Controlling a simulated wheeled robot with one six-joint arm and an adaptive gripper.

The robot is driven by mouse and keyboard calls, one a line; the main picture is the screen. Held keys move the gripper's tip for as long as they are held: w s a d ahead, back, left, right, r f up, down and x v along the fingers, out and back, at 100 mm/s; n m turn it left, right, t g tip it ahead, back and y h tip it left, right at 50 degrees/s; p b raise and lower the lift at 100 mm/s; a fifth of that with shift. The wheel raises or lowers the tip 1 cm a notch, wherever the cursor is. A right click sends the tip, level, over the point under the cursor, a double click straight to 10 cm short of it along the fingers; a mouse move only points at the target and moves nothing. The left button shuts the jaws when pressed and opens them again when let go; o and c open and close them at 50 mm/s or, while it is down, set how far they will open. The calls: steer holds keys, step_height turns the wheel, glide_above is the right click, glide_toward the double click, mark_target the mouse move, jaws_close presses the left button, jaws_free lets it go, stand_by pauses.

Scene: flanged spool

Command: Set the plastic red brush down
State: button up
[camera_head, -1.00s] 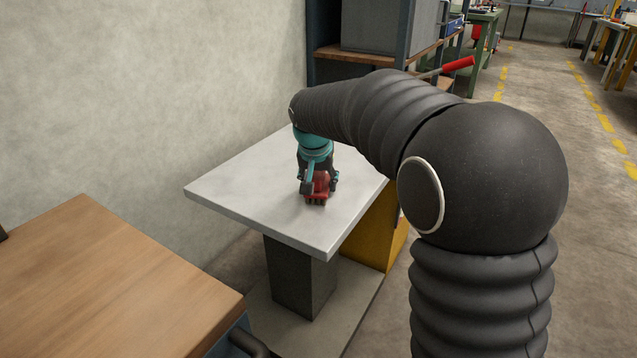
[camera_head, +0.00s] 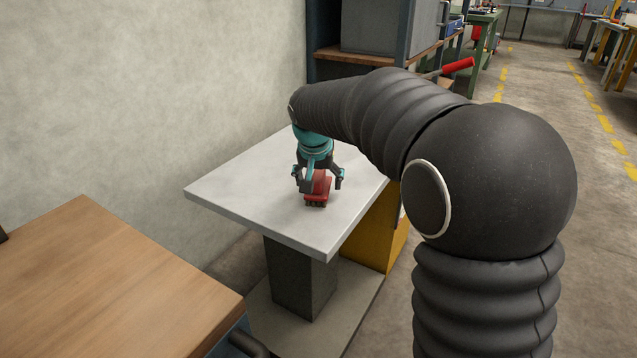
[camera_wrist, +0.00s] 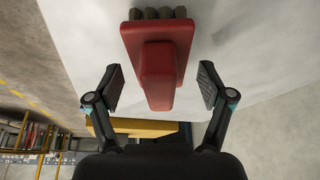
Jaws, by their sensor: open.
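The red plastic brush (camera_head: 318,188) rests on the white-grey tabletop (camera_head: 250,195), its dark bristle tufts at the near side in the head view. In the wrist view the brush (camera_wrist: 158,60) lies between the two fingers, with a gap on each side. My gripper (camera_head: 319,180) is open around the brush's handle and does not touch it. In the wrist view my gripper (camera_wrist: 160,88) shows both fingers spread. Part of the brush is hidden behind a finger in the head view.
A wooden-topped bench (camera_head: 110,285) stands at the near left. A plain wall (camera_head: 150,90) runs along the left. A yellow object (camera_head: 375,232) stands beside the table's right side. A shelf unit (camera_head: 350,55) is behind. The tabletop around the brush is clear.

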steer(key=d+v, duration=0.1)
steer(key=v, duration=1)
steer(key=s+d+n, duration=0.1)
steer(key=s+d, duration=0.3)
steer(key=s, duration=0.3)
steer(key=s+d, duration=0.4)
steer(key=s, duration=0.3)
steer(key=s+d+f, duration=0.2)
steer(key=s+f, duration=0.2)
steer(key=s, duration=0.4)
steer(key=s+d+f+n+t, duration=0.1)
steer(key=s+d+f, duration=0.1)
steer(key=s+f, duration=0.3)
steer(key=s, duration=0.3)
steer(key=shift+d+f+y+p, duration=0.2)
steer(key=shift+f+y+p, duration=0.1)
steer(key=shift+y+p, duration=0.1)
steer(key=shift+r, duration=0.25)
